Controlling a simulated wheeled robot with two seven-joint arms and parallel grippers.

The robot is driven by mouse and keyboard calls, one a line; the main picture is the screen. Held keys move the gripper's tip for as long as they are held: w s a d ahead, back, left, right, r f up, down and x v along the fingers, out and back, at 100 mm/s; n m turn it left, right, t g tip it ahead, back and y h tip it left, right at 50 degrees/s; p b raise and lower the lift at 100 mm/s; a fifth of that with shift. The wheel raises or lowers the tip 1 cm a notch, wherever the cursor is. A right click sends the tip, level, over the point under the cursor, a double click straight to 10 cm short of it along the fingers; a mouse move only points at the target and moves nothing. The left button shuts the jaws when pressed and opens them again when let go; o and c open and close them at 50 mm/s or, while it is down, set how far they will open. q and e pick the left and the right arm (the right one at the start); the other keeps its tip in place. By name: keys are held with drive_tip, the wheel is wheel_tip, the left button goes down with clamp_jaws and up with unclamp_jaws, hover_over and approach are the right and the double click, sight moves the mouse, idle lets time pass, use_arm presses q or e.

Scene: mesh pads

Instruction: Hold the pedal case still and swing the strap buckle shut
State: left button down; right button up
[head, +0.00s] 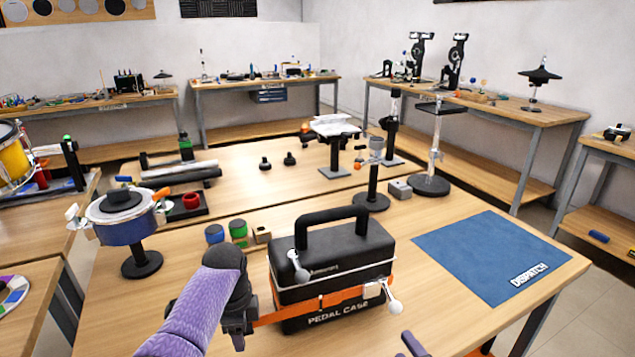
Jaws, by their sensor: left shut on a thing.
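The black pedal case (350,249) stands upright on the near table, with a handle on top and "PEDAL CASE" on its front. An orange strap (309,305) runs across its front. The pale strap buckle (374,291) sits toward the right of the front, with a white-knobbed lever (394,306) hanging off the case's right corner. A second white-knobbed lever (298,267) is at the upper left. My left gripper (240,325) is at the case's left side, closed where the strap's left stretch meets it; its fingertips are partly hidden. Only a small purple-and-dark piece, possibly my right gripper, shows at the bottom edge.
A blue "DISPATCH" mat (490,258) lies clear on the right. A pan on a stand (122,215) is farther left.

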sight(397, 305)
drive_tip(key=w+d+r+n+g+h, duration=0.2)
drive_tip(key=w+n+g+h, duration=0.15)
drive_tip(key=n, duration=0.35)
drive_tip(key=w+d+r+n+g+h, duration=0.1)
drive_tip(key=w+d+n+g+h, duration=0.3)
drive_tip(key=n, duration=0.3)
drive_tip(key=a+g, duration=0.1)
drive_tip(key=a, duration=0.1)
drive_tip(key=a+r+n+g+y, duration=0.1)
drive_tip(key=a, duration=0.1)
drive_tip(key=a+r+n+g+y, duration=0.1)
drive_tip(key=a, duration=0.1)
drive_tip(key=shift+a+g, duration=0.15)
drive_tip(key=shift+g, duration=0.2)
drive_tip(key=shift+w+a+f, duration=0.15)
drive_tip(key=shift+f, duration=0.1)
drive_tip(key=shift+x, duration=1.55)
clamp_jaws()
